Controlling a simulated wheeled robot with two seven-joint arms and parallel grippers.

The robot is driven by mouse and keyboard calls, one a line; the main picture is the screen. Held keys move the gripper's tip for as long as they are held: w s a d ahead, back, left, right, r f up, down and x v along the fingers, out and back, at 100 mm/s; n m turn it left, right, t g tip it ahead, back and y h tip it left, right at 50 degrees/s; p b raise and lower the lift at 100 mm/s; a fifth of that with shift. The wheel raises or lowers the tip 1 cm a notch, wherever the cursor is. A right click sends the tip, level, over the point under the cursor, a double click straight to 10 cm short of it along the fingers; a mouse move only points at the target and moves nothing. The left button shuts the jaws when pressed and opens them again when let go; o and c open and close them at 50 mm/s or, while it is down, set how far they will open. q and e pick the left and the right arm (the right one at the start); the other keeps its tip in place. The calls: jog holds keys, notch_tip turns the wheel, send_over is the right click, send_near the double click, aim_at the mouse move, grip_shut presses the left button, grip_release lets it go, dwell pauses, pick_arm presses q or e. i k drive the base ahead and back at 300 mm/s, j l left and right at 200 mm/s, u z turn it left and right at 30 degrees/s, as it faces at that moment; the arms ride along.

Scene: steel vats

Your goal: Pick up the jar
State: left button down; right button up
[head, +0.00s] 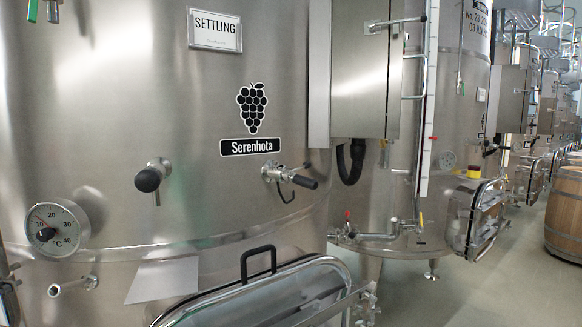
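A small yellow object with a dark band (474,172) sits at the top of the hatch on the second vat, right of the middle in the head view. It is too small to tell whether it is the jar. I see no other thing that looks like a jar. Neither of my grippers shows in the head view.
A large steel vat (120,110) with a dial thermometer (57,223), protruding valves and a framed hatch (275,300) fills the left and front. A second vat (400,175) stands behind it. A wooden barrel (566,215) stands at the far right. Grey floor (500,285) is clear at lower right.

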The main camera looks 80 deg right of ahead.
aim_at(474, 169)
jog(key=z, duration=3.8)
jog(key=i+l+z, duration=0.15)
jog(key=i+z, duration=0.15)
jog(key=i, duration=1.05)
